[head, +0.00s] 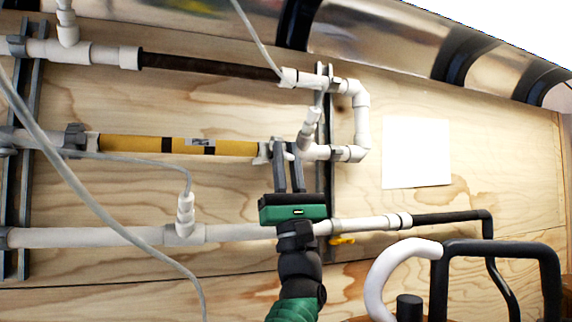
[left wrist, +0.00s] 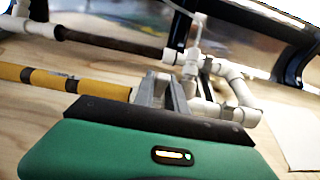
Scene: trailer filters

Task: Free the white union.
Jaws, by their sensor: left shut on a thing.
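The white union (head: 263,153) sits at the right end of the yellow filter tube (head: 130,144), on the middle pipe line of the wooden wall. My left gripper (head: 285,148), with a green and black body, reaches up from below. Its two grey fingers are shut around the union and hide much of it. In the left wrist view the fingers (left wrist: 162,85) meet the white fitting at the end of the yellow tube (left wrist: 65,82). The tube still lines up with the union; I cannot tell whether the joint is loose. My right gripper is not in view.
A dark filter tube (head: 210,66) runs above, joined to a white elbow pipe (head: 361,120) at right. A lower white pipe (head: 110,237) has a yellow valve handle (head: 342,241). Thin grey hoses cross at left. A blank white sheet (head: 416,153) is on the wall.

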